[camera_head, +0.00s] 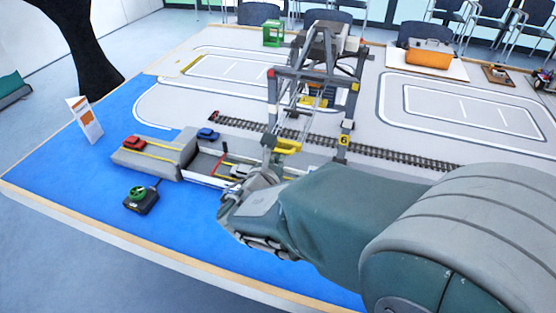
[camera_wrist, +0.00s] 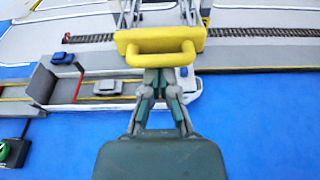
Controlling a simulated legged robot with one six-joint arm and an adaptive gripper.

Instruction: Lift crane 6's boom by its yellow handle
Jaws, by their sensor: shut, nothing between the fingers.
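Crane 6 (camera_head: 273,97) is a grey gantry crane with a yellow 6 plate (camera_head: 344,140) on its right leg. Its yellow handle (camera_head: 287,147) sits low at the near end of the grey boom, which slopes down toward me. In the wrist view the yellow handle (camera_wrist: 160,34) is a wide loop at top centre. My gripper (camera_wrist: 160,78) is shut and empty, its tips just below the handle's lower bar in the picture. Whether they touch the bar or lie under it I cannot tell. In the head view my gripper (camera_head: 265,178) is at the handle's lower left, partly hidden by my arm.
A grey ship or dock model (camera_head: 155,158) with a red car (camera_head: 132,142) and a blue car (camera_head: 208,133) lies left of the crane. A black box with a green knob (camera_head: 138,195) sits on the blue area. A rail track (camera_head: 390,155) runs behind.

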